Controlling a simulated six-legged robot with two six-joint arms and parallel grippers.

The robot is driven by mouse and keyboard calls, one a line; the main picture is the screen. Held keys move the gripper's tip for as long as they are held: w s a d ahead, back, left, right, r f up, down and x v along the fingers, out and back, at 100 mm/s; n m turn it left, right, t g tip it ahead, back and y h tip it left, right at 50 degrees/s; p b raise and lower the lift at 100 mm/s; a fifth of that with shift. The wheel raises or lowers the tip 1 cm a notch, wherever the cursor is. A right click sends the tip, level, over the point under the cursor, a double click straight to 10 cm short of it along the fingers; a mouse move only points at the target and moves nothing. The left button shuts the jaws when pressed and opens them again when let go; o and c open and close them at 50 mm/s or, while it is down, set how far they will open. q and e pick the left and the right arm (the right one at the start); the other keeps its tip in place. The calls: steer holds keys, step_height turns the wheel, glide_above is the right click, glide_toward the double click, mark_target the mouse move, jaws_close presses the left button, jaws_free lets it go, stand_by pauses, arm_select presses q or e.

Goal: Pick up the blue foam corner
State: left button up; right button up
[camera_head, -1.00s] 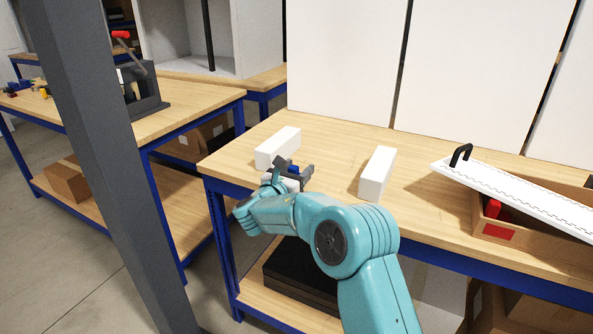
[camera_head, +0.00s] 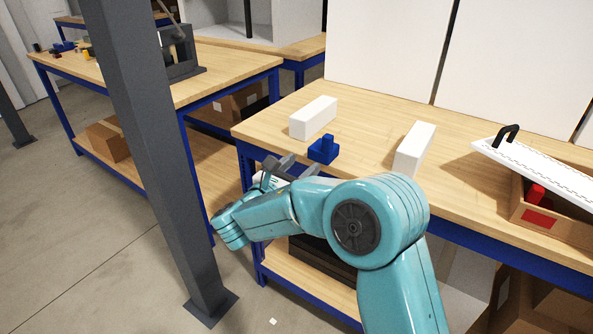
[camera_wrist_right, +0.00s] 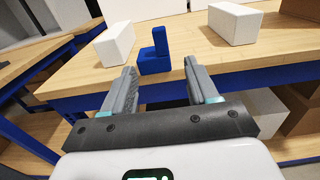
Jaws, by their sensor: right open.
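The blue foam corner (camera_head: 323,150) sits on the wooden table near its front left edge, with one part standing up from its base. In the right wrist view the blue foam corner (camera_wrist_right: 155,57) lies ahead of the fingertips, roughly between their lines and apart from them. My right gripper (camera_head: 278,164) is open and empty just in front of the table edge. Its two grey fingers (camera_wrist_right: 160,72) are spread wide in the wrist view. My left gripper is not in view.
A white block (camera_head: 313,118) stands behind the foam corner, and another white block (camera_head: 414,148) stands to its right. A wooden box (camera_head: 545,222) with a white perforated panel (camera_head: 540,165) is farther right. A grey post (camera_head: 160,160) rises at left.

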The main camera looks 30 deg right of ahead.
steer(key=shift+s+a, duration=0.2)
steer(key=shift+a, duration=0.25)
steer(key=shift+c, duration=0.3)
